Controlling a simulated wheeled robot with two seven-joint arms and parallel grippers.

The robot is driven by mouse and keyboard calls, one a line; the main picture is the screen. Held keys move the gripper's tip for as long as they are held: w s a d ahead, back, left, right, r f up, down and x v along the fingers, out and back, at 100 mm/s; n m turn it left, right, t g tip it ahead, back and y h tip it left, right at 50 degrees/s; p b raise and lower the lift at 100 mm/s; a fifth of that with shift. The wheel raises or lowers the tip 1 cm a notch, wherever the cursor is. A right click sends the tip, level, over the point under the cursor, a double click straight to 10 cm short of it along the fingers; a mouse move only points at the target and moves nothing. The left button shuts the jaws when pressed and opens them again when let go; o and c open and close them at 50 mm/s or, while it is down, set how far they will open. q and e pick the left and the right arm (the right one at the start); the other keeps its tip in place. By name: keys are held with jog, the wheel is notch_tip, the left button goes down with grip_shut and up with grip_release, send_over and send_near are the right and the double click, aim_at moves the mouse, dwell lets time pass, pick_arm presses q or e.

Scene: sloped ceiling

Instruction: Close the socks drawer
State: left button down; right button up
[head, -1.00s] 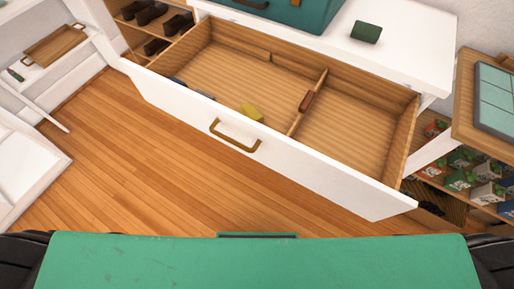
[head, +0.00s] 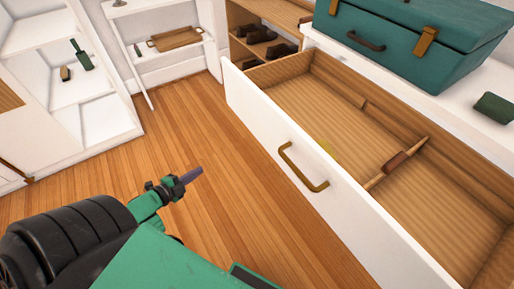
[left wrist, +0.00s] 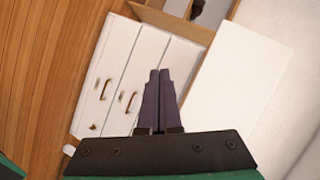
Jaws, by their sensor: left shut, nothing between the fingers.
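The open drawer has a white front (head: 270,134) and a wooden inside, and it sticks out from the white dresser. A brass handle (head: 302,168) is on its front. My right gripper is out of view.
A teal case (head: 400,40) and a dark green item (head: 494,107) sit on the dresser top. Dark shoes stand in a wooden shelf (head: 240,45) behind the drawer. White shelves (head: 100,117) stand at the left. The floor between is clear.

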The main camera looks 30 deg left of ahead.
pick_arm(q)
jog(key=w+d+r+m+t+h+b, duration=0.1)
jog(key=w+d+r+m+t+h, duration=0.1)
jog(key=d+r+m+h, duration=0.4)
jog(key=m+h, duration=0.1)
jog(key=m, duration=0.2)
send_near(263, 131)
jog(key=x, duration=0.3)
jog(key=b+x, duration=0.1)
jog(key=x, duration=0.2)
jog(key=shift+w+d+r+b, duration=0.1)
jog(key=shift+d+r+b, duration=0.05)
jog(key=shift+r+b, duration=0.15)
jog(key=shift+w+d, duration=0.15)
jog(key=shift+w, duration=0.1)
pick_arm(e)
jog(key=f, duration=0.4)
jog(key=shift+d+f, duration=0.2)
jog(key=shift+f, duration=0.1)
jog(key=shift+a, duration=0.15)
pick_arm(q)
jog(key=shift+w, duration=0.1)
